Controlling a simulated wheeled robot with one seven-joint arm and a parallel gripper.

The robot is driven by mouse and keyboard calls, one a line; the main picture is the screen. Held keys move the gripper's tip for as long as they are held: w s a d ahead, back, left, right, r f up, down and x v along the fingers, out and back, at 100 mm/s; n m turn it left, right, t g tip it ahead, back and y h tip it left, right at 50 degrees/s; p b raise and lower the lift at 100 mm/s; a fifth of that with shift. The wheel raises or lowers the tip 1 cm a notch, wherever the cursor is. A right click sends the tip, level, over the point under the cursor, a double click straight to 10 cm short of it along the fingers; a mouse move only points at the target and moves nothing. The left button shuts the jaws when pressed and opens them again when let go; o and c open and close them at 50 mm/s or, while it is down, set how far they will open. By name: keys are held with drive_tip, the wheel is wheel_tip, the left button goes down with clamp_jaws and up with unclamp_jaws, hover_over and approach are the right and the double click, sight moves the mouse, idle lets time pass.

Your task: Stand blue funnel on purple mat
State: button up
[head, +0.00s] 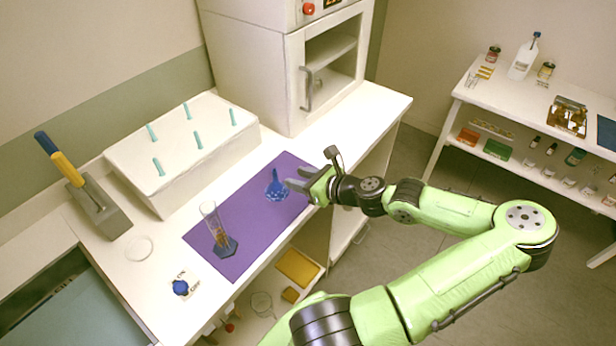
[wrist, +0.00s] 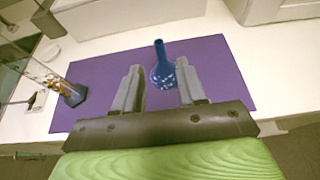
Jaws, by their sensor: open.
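The blue funnel (head: 276,188) stands on the purple mat (head: 232,212), wide part down and narrow stem up, with pale speckles on its lower part. In the wrist view the funnel (wrist: 162,72) shows beyond and between my two fingers, and the mat (wrist: 215,65) spreads around it. My gripper (head: 295,178) is open and empty, just to the right of the funnel in the head view, with its fingers pointing toward it. I cannot tell whether a finger touches the funnel.
A clear cylinder with a dark blue base (head: 222,244) stands at the mat's near left part. A white box with teal pegs (head: 178,150) lies behind the mat. A white cabinet (head: 258,70) stands at the back. A blue knob (head: 180,287) is left of the mat.

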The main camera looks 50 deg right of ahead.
drive_tip(key=a+f+n+g+y, duration=0.1)
drive_tip(key=a+n+g, duration=0.1)
drive_tip(key=a+n, duration=0.1)
drive_tip(key=s+a+f+n+g+y, duration=0.1)
drive_tip(key=a+n+g, duration=0.1)
drive_tip(key=a, duration=0.1)
drive_tip(key=s+a+f+n+g+y, duration=0.1)
drive_tip(key=a+n, duration=0.2)
drive_tip(key=shift+a+f+n+g+y, duration=0.15)
drive_tip(key=shift+f+n+g+y, duration=0.15)
drive_tip(key=shift+g, duration=0.1)
drive_tip(key=s+a+r+n+g+h, duration=0.1)
drive_tip(key=s+a+r+n, duration=0.4)
drive_tip(key=n, duration=0.8)
drive_tip(key=s+a+r+n+g+h, duration=0.1)
drive_tip(key=s+a+r+n+h, duration=0.2)
drive_tip(key=a+r+n, duration=0.9)
wheel_tip(320, 180, up, 3)
drive_tip(key=shift+s+a+r+n, duration=0.15)
drive_tip(key=shift+s+r+n, duration=0.05)
drive_tip(key=shift+s+n, duration=0.8)
